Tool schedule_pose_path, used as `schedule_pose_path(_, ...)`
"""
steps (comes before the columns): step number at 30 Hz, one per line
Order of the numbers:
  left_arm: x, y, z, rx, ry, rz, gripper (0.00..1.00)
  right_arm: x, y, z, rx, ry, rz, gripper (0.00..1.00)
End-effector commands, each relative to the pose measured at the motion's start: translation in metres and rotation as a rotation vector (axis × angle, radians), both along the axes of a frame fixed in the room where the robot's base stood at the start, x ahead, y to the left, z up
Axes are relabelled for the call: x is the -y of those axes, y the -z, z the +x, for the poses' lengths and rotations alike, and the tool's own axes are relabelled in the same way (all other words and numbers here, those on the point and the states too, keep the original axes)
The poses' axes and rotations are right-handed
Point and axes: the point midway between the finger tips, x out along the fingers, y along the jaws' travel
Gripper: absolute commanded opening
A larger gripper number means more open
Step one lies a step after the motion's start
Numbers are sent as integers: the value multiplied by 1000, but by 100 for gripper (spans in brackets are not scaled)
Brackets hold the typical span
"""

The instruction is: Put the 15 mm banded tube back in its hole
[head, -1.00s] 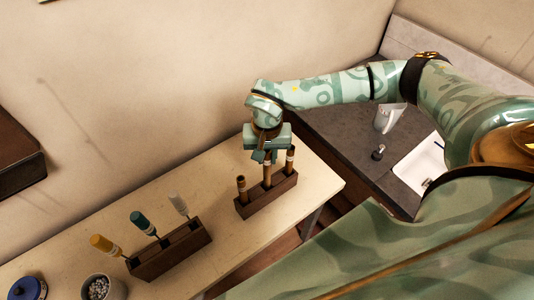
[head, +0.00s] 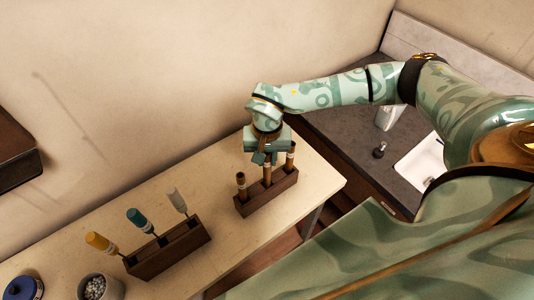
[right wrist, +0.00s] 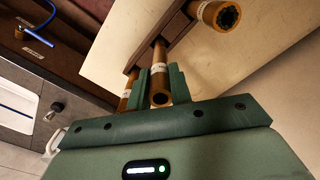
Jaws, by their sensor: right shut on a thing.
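My right gripper (head: 265,159) is shut on a brown tube (head: 267,175) above the middle of a dark wooden rack (head: 265,202). In the right wrist view the fingers (right wrist: 159,84) close around this tube (right wrist: 158,60), which has a pale band. Its lower end meets the rack (right wrist: 172,30) at the middle position; how deep it sits is hidden. A banded tube (head: 241,187) stands at the rack's left end and another (head: 290,160) at its right end. The band marks are too small to read. My left gripper is out of view.
A second wooden rack (head: 170,254) holds yellow, teal and white-handled tools. A bowl of beads (head: 98,288) and a blue lidded pot (head: 22,287) are at the lower left. A dark counter with a white sink (head: 420,163) lies right. The pale bench between racks is clear.

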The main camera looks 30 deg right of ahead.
Motion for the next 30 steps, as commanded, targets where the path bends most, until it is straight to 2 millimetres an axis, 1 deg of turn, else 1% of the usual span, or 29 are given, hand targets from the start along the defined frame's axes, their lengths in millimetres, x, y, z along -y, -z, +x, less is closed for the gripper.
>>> schedule_pose_path(30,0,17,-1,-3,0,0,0,0,26,0,0,0,0,0)
